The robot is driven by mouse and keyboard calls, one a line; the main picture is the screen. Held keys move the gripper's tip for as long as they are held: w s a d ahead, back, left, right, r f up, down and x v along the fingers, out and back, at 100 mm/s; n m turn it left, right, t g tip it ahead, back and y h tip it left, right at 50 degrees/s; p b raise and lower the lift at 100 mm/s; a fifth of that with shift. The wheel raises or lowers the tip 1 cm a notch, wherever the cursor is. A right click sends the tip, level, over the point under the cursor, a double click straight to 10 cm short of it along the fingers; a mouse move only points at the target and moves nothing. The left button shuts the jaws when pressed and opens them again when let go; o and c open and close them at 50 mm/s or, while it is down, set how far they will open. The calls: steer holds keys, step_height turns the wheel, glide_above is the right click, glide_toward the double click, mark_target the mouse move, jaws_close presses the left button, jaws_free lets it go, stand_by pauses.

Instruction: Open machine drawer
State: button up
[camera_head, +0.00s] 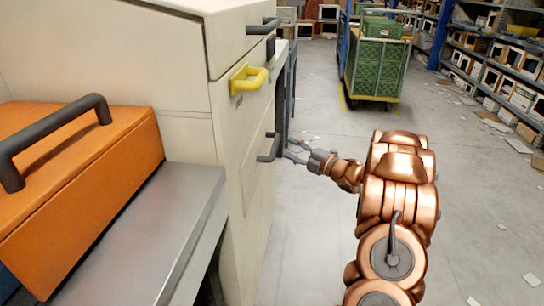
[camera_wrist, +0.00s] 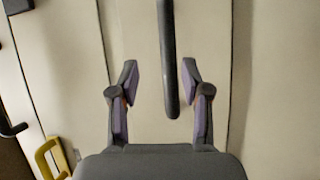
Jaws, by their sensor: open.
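The cream machine (camera_head: 165,75) stands at the left in the head view. A dark bar handle (camera_head: 268,148) sits on its lower drawer front (camera_head: 257,190), which looks flush with the machine. My gripper (camera_head: 290,150) is just to the right of this handle, pointing at it. In the wrist view the dark handle (camera_wrist: 167,50) runs down the picture between the two fingers of my gripper (camera_wrist: 161,75). The fingers are open on either side of it, with gaps showing. I see no contact with the handle.
A yellow handle (camera_head: 249,78) and another dark handle (camera_head: 263,27) sit higher on the machine. An orange box (camera_head: 90,175) is on a grey ledge (camera_head: 150,245) at left.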

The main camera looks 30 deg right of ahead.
mark_target(275, 147)
steer(key=shift+w+a+f+n+y+b, duration=0.1)
steer(key=shift+w+a+n+y+b, duration=0.2)
steer(key=shift+w+a, duration=0.45)
steer(key=shift+w+a+f+n+y+b, duration=0.1)
steer(key=shift+w+a+y+b, duration=0.3)
steer(key=shift+w, duration=0.6)
steer(key=shift+w+a+f+n+y+b, duration=0.1)
steer(key=shift+w+a+n+y+b, duration=0.15)
steer(key=shift+w+a, duration=0.5)
steer(key=shift+w+d, duration=0.1)
steer(key=shift+d, duration=0.05)
jaws_close()
